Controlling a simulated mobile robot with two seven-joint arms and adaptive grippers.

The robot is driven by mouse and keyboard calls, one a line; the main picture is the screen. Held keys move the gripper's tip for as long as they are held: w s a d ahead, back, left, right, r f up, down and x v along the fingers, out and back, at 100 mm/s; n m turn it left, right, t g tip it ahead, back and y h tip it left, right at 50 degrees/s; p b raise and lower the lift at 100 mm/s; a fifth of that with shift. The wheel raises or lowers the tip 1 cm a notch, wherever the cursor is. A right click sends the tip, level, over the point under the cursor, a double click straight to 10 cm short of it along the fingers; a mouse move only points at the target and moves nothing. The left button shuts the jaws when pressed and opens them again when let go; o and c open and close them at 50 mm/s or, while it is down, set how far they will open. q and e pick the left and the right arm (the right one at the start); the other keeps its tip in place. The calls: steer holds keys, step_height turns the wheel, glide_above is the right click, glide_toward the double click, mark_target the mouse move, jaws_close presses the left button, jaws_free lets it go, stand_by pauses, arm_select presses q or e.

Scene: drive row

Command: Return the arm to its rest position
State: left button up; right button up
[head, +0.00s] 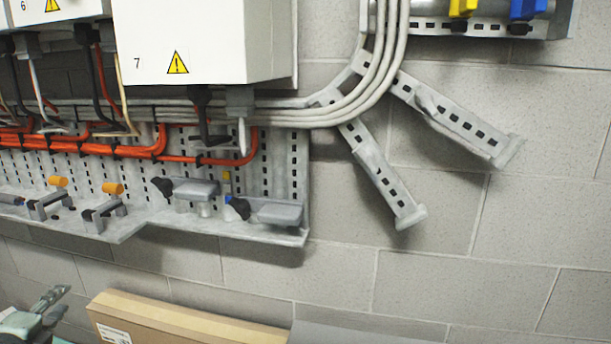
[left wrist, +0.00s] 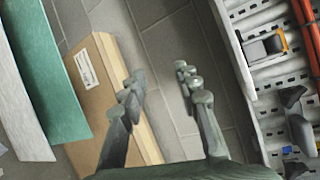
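My left gripper (head: 57,302) shows at the lower left corner of the head view, in front of the wall and left of the cardboard box. In the left wrist view, my left gripper (left wrist: 163,88) has its two fingers apart with nothing between them. Floor or wall blocks show through the gap. The rest of my left arm is mostly out of the picture. My right gripper is in neither view.
A cardboard box (head: 180,322) lies low by the wall. A perforated metal shelf (head: 125,228) with handles and connectors sticks out above. A white cabinet numbered 7 (head: 205,40) and orange cables (head: 140,152) hang over it. Angled brackets (head: 385,180) are at right.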

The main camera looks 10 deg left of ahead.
arm_select(q)
steer(key=s+d+f+n+g, duration=0.2)
steer(key=s+f+n+g, duration=0.15)
steer(key=f, duration=0.65)
steer(key=s+d+f+n+g, duration=0.25)
steer(key=s+f+n, duration=0.2)
steer(key=f, duration=0.45)
steer(key=s+d+f+n+g, duration=0.25)
steer(key=s+f, duration=0.25)
steer(key=f, duration=0.5)
steer(key=s+d+f+n+g+h, duration=0.1)
steer(key=s+d+f, duration=0.1)
steer(key=d+f, duration=0.2)
steer(key=s+d+f+n+g+h, duration=0.1)
steer(key=d+f, duration=0.4)
steer(key=d, duration=0.6)
steer(key=s+d+f+n+g+h, duration=0.1)
steer(key=s+d+f, duration=0.3)
steer(key=d, duration=0.4)
steer(key=shift+s+f+n+h, duration=0.4)
steer(key=shift+s+n+h, duration=0.25)
steer(key=shift+n+h, duration=0.25)
